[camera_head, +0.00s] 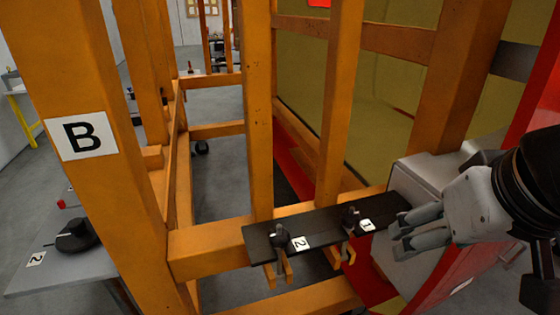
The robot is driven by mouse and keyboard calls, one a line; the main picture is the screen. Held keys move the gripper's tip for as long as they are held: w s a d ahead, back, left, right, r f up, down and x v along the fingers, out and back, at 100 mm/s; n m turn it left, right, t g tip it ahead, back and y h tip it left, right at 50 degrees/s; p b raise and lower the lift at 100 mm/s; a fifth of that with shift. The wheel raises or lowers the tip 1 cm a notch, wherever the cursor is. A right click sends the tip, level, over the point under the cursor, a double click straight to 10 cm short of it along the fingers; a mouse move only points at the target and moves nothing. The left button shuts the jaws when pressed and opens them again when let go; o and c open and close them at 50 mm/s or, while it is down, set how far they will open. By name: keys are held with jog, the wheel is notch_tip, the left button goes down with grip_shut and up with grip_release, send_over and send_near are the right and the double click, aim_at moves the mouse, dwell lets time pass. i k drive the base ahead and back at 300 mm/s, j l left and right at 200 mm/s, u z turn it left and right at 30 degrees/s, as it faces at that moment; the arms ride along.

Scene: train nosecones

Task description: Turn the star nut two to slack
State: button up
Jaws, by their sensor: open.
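A black plate (325,229) lies across the orange frame and carries two dark star nuts. Star nut two (280,237) is at the plate's left end, beside a white label 2 (301,243). Star nut one (351,217) is to its right, beside a label 1 (367,225). A bolt end and an orange fork show below each nut. My gripper (398,238) is at the right, open and empty, its fingers pointing left. It is apart from both nuts, closer to star nut one. I cannot tell how tight either nut is.
Orange posts and beams stand around the plate, including a thick post marked B (83,136) at left. A grey bench (50,262) at lower left holds a black object (76,236) and a label 2. A light grey block (408,180) is behind my gripper.

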aim_at(279, 243)
jog(key=k+l+u, duration=0.1)
jog(key=u, duration=0.3)
jog(key=k+u, duration=0.55)
jog(key=u, duration=0.2)
